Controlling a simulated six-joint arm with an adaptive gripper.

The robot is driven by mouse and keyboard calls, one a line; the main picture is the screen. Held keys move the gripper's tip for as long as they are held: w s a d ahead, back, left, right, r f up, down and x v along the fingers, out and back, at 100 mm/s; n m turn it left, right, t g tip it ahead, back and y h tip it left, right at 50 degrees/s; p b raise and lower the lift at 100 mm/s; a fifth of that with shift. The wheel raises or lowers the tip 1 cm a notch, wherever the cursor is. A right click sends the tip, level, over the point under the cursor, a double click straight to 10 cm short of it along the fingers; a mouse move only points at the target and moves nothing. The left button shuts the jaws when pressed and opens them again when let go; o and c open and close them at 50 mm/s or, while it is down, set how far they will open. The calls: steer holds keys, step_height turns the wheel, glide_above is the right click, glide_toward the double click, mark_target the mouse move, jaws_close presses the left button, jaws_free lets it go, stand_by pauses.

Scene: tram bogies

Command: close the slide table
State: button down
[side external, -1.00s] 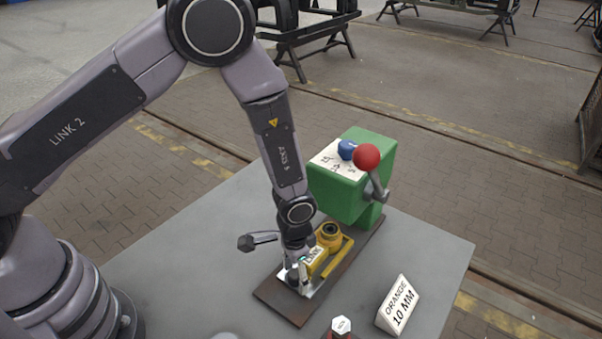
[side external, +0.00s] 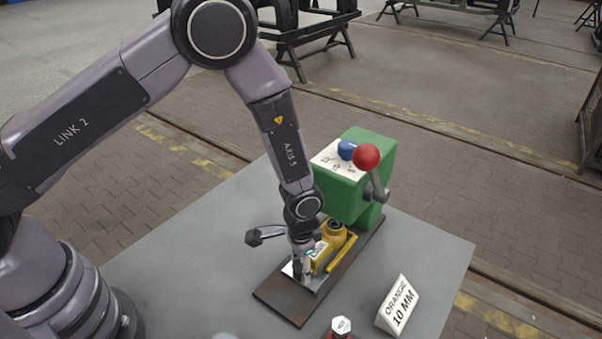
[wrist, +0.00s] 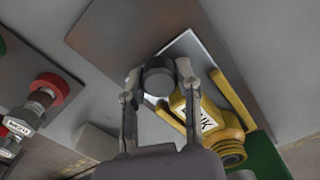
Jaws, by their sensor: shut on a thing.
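The slide table is a silver plate (side external: 322,284) lying on a long brown base (side external: 285,303) that runs up to a green machine (side external: 338,190). It also shows in the wrist view (wrist: 195,52). A yellow bottle-like body (side external: 337,238) with a label sits on it beside a yellow rail (side external: 342,254); the body also shows in the wrist view (wrist: 230,122). My gripper (side external: 303,276) is low over the plate's near part. In the wrist view its fingers (wrist: 158,77) are shut on a dark round knob (wrist: 158,70), one on each side. The knob is hidden in the side view.
A lever with a red ball (side external: 366,157) and a blue knob (side external: 347,149) are on the green machine. A sign reading "ORANGE 10 MM" (side external: 398,305) and a red item with a white top (side external: 341,326) stand at the front.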

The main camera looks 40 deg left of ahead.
steer(key=shift+w, duration=1)
steer(key=c, duration=0.8)
jaws_free()
step_height(320, 180, up, 12)
steer(key=shift+r, duration=0.1)
